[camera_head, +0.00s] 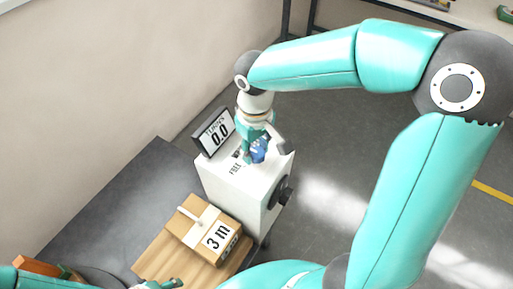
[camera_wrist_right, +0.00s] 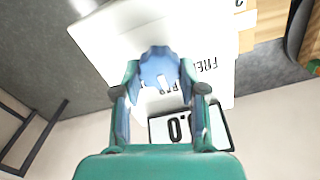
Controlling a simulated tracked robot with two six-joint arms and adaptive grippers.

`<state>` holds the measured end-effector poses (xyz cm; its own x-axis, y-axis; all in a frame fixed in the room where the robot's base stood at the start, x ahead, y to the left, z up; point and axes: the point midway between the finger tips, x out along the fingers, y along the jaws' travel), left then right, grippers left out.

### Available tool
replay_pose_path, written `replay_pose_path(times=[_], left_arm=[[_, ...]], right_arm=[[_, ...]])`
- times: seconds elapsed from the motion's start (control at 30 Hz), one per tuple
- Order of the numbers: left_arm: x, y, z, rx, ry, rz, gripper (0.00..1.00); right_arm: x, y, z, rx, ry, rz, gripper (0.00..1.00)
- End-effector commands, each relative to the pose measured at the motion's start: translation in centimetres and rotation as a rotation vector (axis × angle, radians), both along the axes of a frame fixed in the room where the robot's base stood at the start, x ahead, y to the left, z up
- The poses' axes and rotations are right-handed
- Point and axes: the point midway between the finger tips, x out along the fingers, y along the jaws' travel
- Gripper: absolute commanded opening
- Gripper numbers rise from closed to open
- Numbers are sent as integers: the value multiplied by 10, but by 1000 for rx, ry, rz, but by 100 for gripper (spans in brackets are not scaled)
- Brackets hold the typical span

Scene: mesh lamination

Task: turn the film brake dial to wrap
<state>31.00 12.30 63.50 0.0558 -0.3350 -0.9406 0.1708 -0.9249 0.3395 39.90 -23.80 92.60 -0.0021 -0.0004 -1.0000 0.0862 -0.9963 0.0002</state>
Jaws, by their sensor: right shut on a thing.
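The film brake dial (camera_head: 259,151) is a blue scalloped knob on top of a white box (camera_head: 225,182). My right gripper (camera_head: 252,148) reaches down from above and is shut on the dial. In the right wrist view the dial (camera_wrist_right: 159,64) sits between the fingertips of the right gripper (camera_wrist_right: 160,88), with a white mark on it. The word FREE shows beside the dial; a second label is partly hidden by the gripper. My left gripper (camera_head: 162,284) only just shows at the bottom edge, and its opening cannot be made out.
A display (camera_head: 215,133) reading 0.0 stands at the white box's back left corner. A black knob (camera_head: 281,195) is on the box's side. A cardboard box (camera_head: 188,228) labelled 3 m lies on a wooden board (camera_head: 152,262). The grey table (camera_head: 115,205) is bare at left.

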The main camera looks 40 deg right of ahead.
Motion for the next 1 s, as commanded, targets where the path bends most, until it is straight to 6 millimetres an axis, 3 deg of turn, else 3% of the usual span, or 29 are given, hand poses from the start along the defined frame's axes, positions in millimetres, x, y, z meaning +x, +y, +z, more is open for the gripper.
replay_pose_path(times=[0.4, 0.43, 0.57, 1.0], left_arm=[[0, 0, 0, 0, 0, 0, 57], [0, 0, 0, 0, 0, 0, 57], [0, 0, 0, 0, 0, 0, 57], [0, 0, 0, 0, 0, 0, 57]], right_arm=[[4, -1, 3, 0, -16, -8, 6], [4, -1, 3, 0, -16, -8, 44], [3, 0, 2, 0, -12, -7, 66], [2, 0, 8, 0, -6, -7, 66]])
